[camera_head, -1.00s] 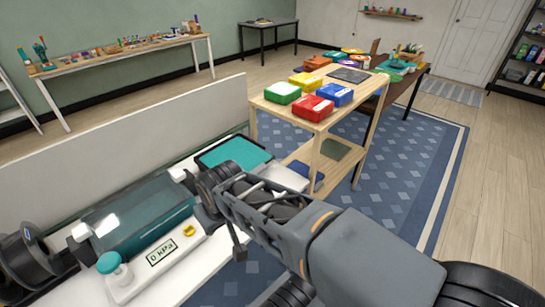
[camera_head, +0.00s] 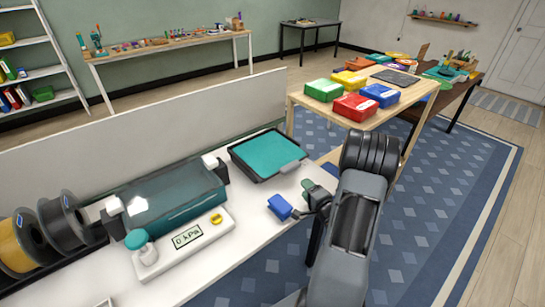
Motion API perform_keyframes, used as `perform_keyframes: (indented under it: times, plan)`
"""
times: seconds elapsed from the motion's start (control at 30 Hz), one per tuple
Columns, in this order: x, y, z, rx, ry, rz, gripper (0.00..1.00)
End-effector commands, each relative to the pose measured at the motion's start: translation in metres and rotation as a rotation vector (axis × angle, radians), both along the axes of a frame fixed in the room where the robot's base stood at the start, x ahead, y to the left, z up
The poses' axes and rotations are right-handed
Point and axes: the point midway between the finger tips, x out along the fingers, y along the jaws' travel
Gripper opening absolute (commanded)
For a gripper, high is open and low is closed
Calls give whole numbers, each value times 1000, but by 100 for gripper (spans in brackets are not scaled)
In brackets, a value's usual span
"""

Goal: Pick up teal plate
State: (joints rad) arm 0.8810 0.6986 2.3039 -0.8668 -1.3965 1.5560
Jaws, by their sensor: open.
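The teal plate (camera_head: 266,153) is a flat, rectangular teal sheet lying in a dark, shallow tray-like frame on the white bench, with a grey tab at its front right. My gripper (camera_head: 303,204) is small and partly hidden by my arm. It is over the bench's right edge, in front of and slightly right of the plate, apart from it. It is open, and I see nothing held. A blue block-like piece (camera_head: 279,207) and a green piece (camera_head: 308,185) show beside the gripper; I cannot tell whether they belong to it.
A teal-covered machine (camera_head: 170,200) with a pressure display (camera_head: 187,237) stands left of the plate. Filament spools (camera_head: 62,220) are at far left. A low panel (camera_head: 150,135) runs behind the bench (camera_head: 215,265). Coloured boxes (camera_head: 355,106) sit on a wooden table to the right.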

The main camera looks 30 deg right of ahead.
Motion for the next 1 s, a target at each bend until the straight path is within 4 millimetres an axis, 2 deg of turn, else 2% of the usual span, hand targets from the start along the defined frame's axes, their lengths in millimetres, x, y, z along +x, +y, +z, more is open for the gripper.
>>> perform_keyframes:
  times: [0.07, 0.17, 0.53, 0.87, 1.0]
  plan:
    - [-6, -2, -5, 60, -40, 2, 51]
    - [-5, -3, -7, 104, -73, 7, 51]
    - [55, -3, -6, 120, -87, 11, 51]
    - [78, -4, -6, 120, -86, 9, 51]
    - [96, -4, -5, 120, -87, 10, 51]
